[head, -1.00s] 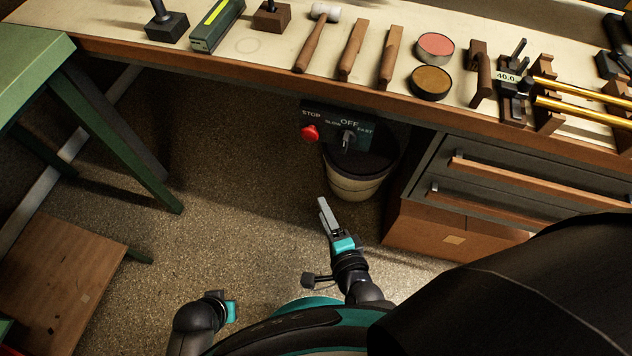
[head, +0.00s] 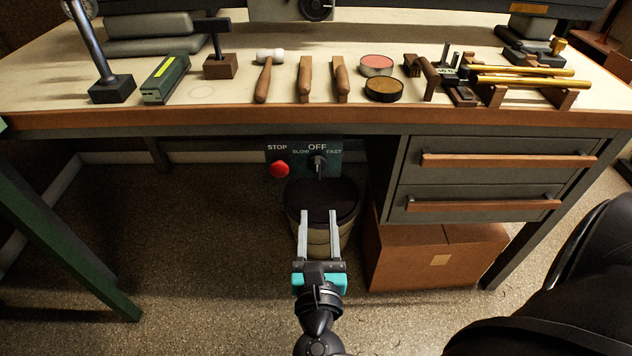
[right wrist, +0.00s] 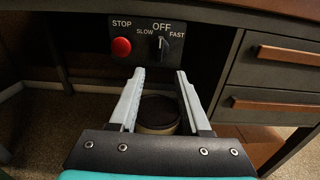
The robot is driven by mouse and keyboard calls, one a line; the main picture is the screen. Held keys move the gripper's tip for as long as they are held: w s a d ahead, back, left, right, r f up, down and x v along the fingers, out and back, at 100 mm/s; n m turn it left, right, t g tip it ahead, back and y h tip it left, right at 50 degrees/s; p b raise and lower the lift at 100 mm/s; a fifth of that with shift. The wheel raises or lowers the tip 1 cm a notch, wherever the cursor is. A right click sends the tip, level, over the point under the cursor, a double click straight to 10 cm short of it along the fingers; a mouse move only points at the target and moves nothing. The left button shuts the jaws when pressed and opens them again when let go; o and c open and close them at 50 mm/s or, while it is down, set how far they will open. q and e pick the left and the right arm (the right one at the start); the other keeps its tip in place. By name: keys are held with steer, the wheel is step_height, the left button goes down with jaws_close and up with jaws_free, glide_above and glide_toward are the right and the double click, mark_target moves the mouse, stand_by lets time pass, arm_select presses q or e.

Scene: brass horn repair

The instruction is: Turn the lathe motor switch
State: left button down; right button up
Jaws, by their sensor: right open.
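The lathe motor switch (head: 318,163) is a dark knob on a panel (head: 333,172) under the front edge of the workbench. Labels around it read SLOW, OFF and FAST, and its pointer stands upright at OFF. A red STOP button (head: 279,169) sits to its left. The knob also shows in the right wrist view (right wrist: 163,46), ahead of the fingers. My right gripper (head: 319,214) is open and empty, below and in front of the panel, apart from the knob. It also shows in the right wrist view (right wrist: 156,72). My left gripper is not in view.
A bin (head: 341,196) stands on the floor below the panel, behind my right fingers. Drawers (head: 420,177) and a cardboard box (head: 400,265) are to the right. The bench top (head: 215,95) holds tools. Floor to the left is clear.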

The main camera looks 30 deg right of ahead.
mark_target(317, 174)
steer(key=b+x, duration=0.1)
steer(key=x, duration=0.8)
steer(key=shift+w+d, duration=0.1)
steer(key=shift+w, duration=0.3)
steer(key=shift+x, duration=0.75)
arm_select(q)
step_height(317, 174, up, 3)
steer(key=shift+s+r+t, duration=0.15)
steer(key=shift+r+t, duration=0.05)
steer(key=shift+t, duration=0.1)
arm_select(e)
jaws_close()
